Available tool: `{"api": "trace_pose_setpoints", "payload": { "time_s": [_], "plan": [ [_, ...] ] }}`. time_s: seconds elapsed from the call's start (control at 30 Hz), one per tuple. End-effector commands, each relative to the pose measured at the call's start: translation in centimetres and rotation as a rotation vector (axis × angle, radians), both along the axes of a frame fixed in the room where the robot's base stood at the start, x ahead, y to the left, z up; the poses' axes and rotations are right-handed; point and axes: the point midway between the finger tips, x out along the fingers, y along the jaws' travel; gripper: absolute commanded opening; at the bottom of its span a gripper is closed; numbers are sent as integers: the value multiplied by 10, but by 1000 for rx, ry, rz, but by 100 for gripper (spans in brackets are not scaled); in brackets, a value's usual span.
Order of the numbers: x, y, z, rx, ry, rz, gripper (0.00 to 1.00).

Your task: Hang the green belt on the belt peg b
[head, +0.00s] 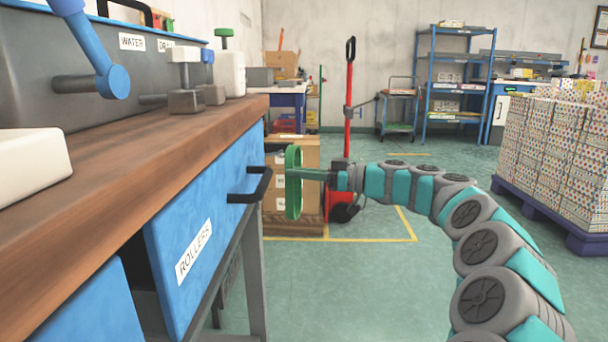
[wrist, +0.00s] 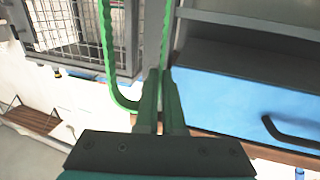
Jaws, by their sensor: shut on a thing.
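The green belt (head: 293,190) is a long narrow loop that hangs upright from my gripper (head: 312,174), just right of the blue drawer front. In the wrist view the belt (wrist: 109,60) runs up from the fingers as two ribbed strands, with its bottom curve at the left. My gripper (wrist: 161,98) is shut on the belt there. No peg marked b can be read in either view. Grey rods (head: 77,88) stick out of the grey tank at the upper left, and I cannot tell whether one is a belt peg.
A wooden bench (head: 135,140) with a blue "ROLLERS" drawer (head: 190,225) and dark handle stands at the left. A blue lever (head: 100,60) juts over it. Cartons (head: 295,155) and a red pallet jack (head: 340,205) stand behind the belt. Stacked boxes (head: 555,150) stand right. Floor between is clear.

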Motion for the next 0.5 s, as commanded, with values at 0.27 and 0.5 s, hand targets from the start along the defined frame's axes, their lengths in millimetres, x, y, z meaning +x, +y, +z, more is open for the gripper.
{"api": "trace_pose_setpoints", "payload": {
  "time_s": [0.27, 0.5],
  "plan": [
    [0, 13, 0, 0, 0, 0, 0],
    [1, 23, -1, 0, 0, -1, 0]
  ]
}}
